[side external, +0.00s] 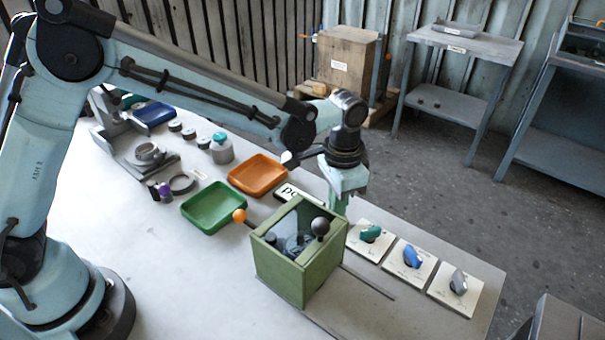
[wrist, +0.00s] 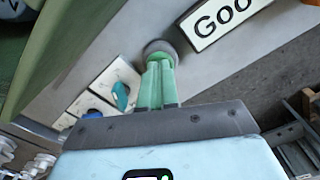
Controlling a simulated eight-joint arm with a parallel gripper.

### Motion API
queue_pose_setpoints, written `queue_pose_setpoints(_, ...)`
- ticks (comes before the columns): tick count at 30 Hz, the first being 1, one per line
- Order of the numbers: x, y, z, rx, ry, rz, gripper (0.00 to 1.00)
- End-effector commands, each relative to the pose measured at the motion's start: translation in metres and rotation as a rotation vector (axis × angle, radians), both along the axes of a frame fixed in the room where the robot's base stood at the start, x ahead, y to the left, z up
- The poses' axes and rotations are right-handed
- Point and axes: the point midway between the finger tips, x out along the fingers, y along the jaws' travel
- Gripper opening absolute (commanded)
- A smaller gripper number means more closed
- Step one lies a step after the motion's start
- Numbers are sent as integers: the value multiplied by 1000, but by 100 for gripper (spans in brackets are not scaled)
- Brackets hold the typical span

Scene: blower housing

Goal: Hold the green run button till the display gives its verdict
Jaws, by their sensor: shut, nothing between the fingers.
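My gripper (wrist: 158,62) is shut and empty, its green fingers together and pointing at a round grey button collar (wrist: 155,47) in the wrist view. The fingertips reach the collar and cover its middle, so the green button face is hidden and I cannot tell how far it is pressed. Right beside it is the display (wrist: 222,22), a white panel with a dark frame reading "Goo", the rest cut off. In the side view the display (side external: 287,190) shows partly, upside down. There my gripper (side external: 338,203) points down behind the green box, its tips hidden.
The open-topped green box (side external: 300,255), with orange and black knobs, stands close in front of my gripper. Plates with green (side external: 370,234), blue (side external: 412,257) and grey (side external: 459,282) handles lie to the right. Orange (side external: 258,175) and green (side external: 213,208) trays lie left.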

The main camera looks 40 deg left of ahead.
Motion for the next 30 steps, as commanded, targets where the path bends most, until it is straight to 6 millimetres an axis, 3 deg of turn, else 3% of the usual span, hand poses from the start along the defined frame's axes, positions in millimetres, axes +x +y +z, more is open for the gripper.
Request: queue_pose_setpoints(30, 0, 0, 10, 0, 0, 0, 0)
